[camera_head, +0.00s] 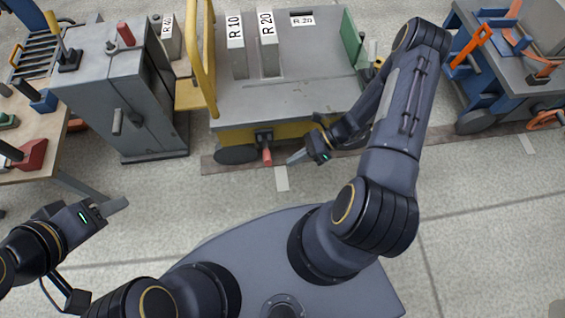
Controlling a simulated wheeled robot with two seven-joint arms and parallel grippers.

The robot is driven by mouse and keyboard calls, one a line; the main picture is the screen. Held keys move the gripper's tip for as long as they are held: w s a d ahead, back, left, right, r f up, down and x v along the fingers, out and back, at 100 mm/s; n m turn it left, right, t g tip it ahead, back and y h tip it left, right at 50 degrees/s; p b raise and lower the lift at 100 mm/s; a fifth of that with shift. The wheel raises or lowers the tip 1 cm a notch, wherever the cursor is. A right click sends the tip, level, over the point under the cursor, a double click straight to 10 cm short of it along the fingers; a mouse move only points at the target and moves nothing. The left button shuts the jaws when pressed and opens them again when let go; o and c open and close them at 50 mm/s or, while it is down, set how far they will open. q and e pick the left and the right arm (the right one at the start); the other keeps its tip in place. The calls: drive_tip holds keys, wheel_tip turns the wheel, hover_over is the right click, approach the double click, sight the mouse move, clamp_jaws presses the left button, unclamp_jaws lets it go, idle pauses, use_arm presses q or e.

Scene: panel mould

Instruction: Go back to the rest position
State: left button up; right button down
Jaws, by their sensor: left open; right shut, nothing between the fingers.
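My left gripper (115,206) is at the lower left, above the bare floor and in front of the grey cabinet. It is open and empty. My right gripper (296,157) reaches forward to the front of the yellow and grey cart (290,100). It is shut with nothing in it. Its tip points left towards a red handle (266,157) on the cart's front, with a small gap showing between them. My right arm bends out to the right and hides part of the cart's right side.
A grey cabinet (118,95) stands left of the cart. A workbench (40,130) with red and green items is at the left edge. A blue wheeled cart (500,60) stands at the far right. The floor (490,230) at the lower right is clear.

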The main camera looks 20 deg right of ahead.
drive_tip(key=shift+p+v, duration=0.4)
drive_tip(key=shift+v, duration=1.8)
drive_tip(key=shift+w, duration=0.1)
wheel_tip(320, 180, up, 23)
drive_tip(key=n+h, duration=0.5)
drive_tip(key=n, duration=0.6)
drive_tip(key=s+a+r+n+t+h, duration=0.4)
drive_tip(key=s+r+n+t, duration=0.1)
drive_tip(key=s+r+n, duration=0.55)
wheel_tip(320, 180, up, 34)
drive_tip(key=p, duration=3.3)
drive_tip(key=shift+f+n, duration=0.2)
drive_tip(key=shift+n, duration=0.25)
